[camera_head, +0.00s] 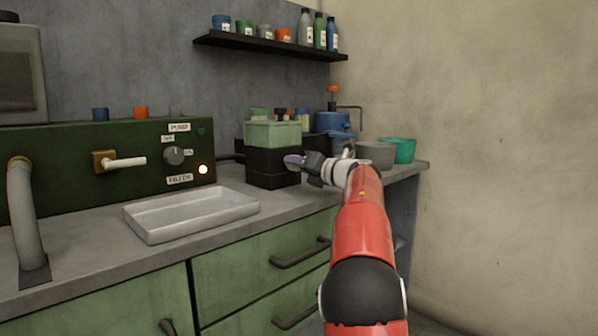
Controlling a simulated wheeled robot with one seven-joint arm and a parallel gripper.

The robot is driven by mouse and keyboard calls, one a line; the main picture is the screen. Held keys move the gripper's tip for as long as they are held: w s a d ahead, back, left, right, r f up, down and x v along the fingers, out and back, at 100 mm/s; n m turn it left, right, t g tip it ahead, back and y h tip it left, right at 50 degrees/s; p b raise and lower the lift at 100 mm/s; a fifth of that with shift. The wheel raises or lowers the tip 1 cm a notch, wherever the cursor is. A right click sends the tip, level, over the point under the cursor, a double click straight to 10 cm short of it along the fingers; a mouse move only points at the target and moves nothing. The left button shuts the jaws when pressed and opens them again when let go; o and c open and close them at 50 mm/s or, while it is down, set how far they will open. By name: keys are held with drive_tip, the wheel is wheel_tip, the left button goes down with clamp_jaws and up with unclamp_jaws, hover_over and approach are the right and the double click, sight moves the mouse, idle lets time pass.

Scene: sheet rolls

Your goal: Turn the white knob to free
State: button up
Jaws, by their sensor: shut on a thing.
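A white lever-like handle (126,162) sticks out to the right from a brass square mount on the green panel (60,165) at the left. A round grey dial (174,156) sits to its right, with small white labels around it, too small to read surely. I cannot tell which of these is the white knob. My gripper (297,161) is right of the panel, well apart from both, in front of the stacked boxes. It is shut on a small purple thing (292,160), mostly hidden by the fingers.
A green box on a black one (273,165) stands close left of my gripper. A white tray (190,213) lies on the counter below the panel. A grey curved pipe (20,215) rises at the left. Grey (375,155) and teal bowls (403,151) stand behind my arm.

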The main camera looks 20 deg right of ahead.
drive_tip(key=shift+f+n, duration=0.2)
drive_tip(key=shift+n, duration=0.4)
drive_tip(key=shift+b, duration=0.3)
drive_tip(key=o, duration=1)
drive_tip(key=shift+r, duration=0.1)
drive_tip(key=shift+c, duration=0.2)
drive_tip(key=b+v, duration=0.1)
drive_tip(key=v, duration=0.7)
drive_tip(key=shift+r, duration=0.1)
